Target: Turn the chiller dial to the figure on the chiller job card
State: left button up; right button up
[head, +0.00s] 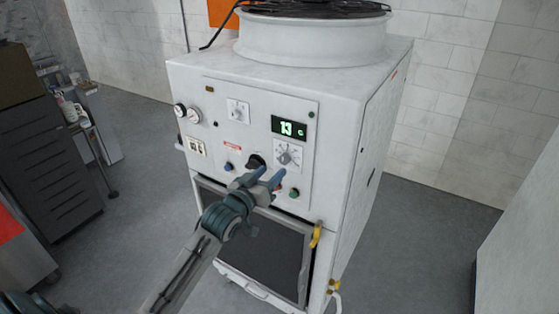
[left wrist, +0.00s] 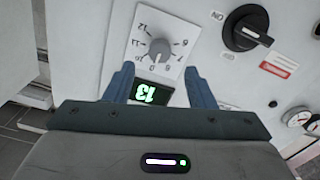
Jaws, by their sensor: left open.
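The chiller (head: 340,130) is a tall white cabinet with a control panel on its front. Its dial (head: 288,155) is a grey knob on a white square scale plate, below a green display (head: 289,128) reading 13 C. In the left wrist view the dial (left wrist: 158,50) appears upside down with numbers around it; its exact setting is hard to read. My left gripper (head: 268,176) is open, below and left of the dial. In the left wrist view its fingers (left wrist: 159,70) flank the display, apart from the knob. I cannot make out a job card.
A black rotary switch (head: 255,161) and a green button (head: 294,193) are near my gripper. Gauges (head: 186,112) stick out at the panel's left. A yellow valve handle (head: 316,235) is lower right. A dark cabinet (head: 45,150) stands left; grey floor lies between.

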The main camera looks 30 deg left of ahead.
aim_at(283, 161)
pick_arm(q)
jog(key=w, duration=0.2)
jog(key=w+p, duration=0.1)
jog(key=w, duration=0.1)
jog(key=shift+w+d+r, duration=0.1)
jog(key=shift+w+d, duration=0.1)
jog(key=shift+w, duration=0.6)
jog(key=c, duration=1)
jog(key=shift+m, duration=0.3)
jog(key=m+b, duration=0.1)
jog(key=m, duration=0.2)
jog(key=shift+f, duration=0.2)
jog(key=shift+m+b, duration=0.9)
jog(key=shift+m, duration=1.2)
jog(key=shift+r, duration=0.1)
